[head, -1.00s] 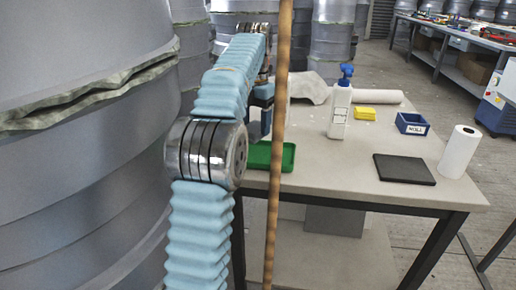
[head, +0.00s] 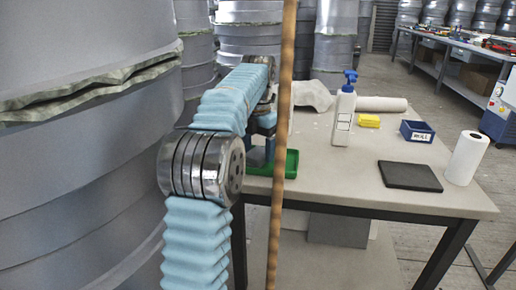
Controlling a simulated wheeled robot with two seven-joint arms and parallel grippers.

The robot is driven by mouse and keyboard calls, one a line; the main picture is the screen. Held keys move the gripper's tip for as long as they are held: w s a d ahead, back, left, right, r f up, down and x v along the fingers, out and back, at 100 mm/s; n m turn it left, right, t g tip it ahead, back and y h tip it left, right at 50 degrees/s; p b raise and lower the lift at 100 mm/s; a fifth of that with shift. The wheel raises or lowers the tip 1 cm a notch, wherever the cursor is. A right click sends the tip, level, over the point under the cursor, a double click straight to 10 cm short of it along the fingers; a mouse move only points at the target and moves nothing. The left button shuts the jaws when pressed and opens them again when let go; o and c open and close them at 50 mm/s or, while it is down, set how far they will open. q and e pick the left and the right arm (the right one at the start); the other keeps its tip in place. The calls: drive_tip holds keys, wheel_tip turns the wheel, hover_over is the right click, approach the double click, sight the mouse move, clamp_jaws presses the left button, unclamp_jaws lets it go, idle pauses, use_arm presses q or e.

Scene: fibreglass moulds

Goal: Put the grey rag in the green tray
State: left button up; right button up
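The green tray (head: 291,165) is at the left end of the table, partly hidden behind my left arm and a thin brown upright pole. My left gripper (head: 264,150) points down at the tray's left part, mostly hidden by my own blue-sleeved arm. Whether its fingers are open or shut does not show. I cannot make out a grey rag; the tray's left part and the space between the fingers are hidden. My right gripper is not in view.
On the table (head: 335,180) are a pale crumpled sheet (head: 312,95), a white roll (head: 382,104), a blue-topped bottle (head: 344,115), a yellow block (head: 369,121), a blue bin (head: 416,132), a dark slab (head: 410,176) and a paper roll (head: 466,158). A large grey mould (head: 80,190) fills the left.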

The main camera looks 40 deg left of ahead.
sight(258, 152)
use_arm(q)
drive_tip(key=shift+r, duration=0.1)
wheel_tip(258, 152, up, 12)
drive_tip(key=p, duration=0.4)
drive_tip(key=shift+p, duration=0.4)
